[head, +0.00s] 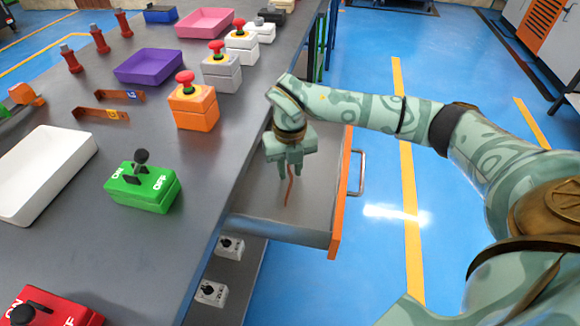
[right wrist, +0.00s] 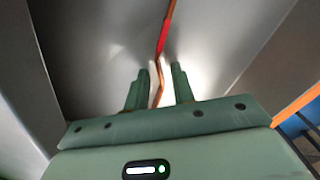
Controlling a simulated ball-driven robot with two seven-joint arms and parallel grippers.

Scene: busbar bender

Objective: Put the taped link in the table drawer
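The table drawer (head: 262,222) is pulled out from the table's right side, with an orange front panel and a metal handle. My right gripper (head: 290,174) points down into it. In the right wrist view the gripper (right wrist: 161,72) has its two fingers apart. The taped link (head: 289,192), a thin copper strip with a red stretch, is below the fingers, inside the drawer's outline. In the right wrist view the link (right wrist: 164,40) runs through the gap between the fingertips, and no clear grip shows. I cannot tell whether it rests on the drawer floor. My left gripper is out of view.
Two copper brackets (head: 100,113) lie on the grey table. A green switch box (head: 142,188), an orange button box (head: 192,107), a white tray (head: 45,172) and a purple tray (head: 148,66) stand there too. Blue floor right of the drawer is clear.

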